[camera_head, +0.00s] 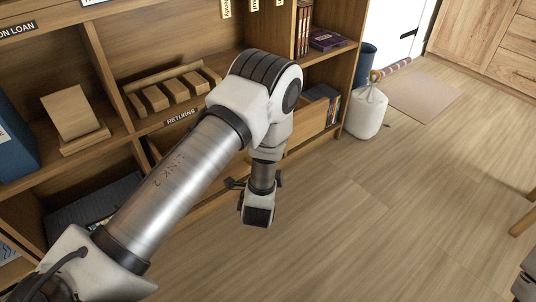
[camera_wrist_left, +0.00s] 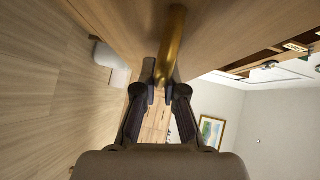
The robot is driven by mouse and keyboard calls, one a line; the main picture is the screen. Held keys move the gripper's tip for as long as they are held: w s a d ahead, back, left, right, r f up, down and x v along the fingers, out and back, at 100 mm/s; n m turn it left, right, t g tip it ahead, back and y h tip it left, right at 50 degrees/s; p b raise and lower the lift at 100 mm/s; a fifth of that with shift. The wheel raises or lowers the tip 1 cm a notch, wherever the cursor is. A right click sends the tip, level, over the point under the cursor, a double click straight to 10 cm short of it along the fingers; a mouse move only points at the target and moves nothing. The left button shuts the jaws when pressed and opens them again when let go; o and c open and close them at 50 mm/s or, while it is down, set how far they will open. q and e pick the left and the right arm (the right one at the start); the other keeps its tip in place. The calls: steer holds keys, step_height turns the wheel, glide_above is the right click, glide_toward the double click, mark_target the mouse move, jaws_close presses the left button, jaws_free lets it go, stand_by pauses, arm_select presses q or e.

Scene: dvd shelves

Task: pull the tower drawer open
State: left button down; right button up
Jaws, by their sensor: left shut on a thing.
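The wooden drawer front (camera_wrist_left: 215,45) fills the top of the left wrist view. A brass bar handle (camera_wrist_left: 172,45) stands out from it. My left gripper (camera_wrist_left: 162,92) is shut on this handle, with a finger on either side of its near end. In the head view my left arm reaches across the shelves, and its wrist hangs low in front of the unit; its fingertips and the handle are hidden there. I cannot tell from these views how far the drawer is out. My right gripper is in neither view.
The wooden shelf unit (camera_head: 70,165) holds a returns rack (camera_head: 168,92), a small display stand (camera_head: 75,115) and a blue box (camera_head: 15,140). A white bag (camera_head: 365,112) and a blue bin (camera_head: 366,62) stand beyond its far end.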

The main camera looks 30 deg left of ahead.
arm_select(q)
steer(key=c, duration=1.2)
jaws_free()
steer(key=shift+c, duration=0.2)
steer(key=v, duration=1.2)
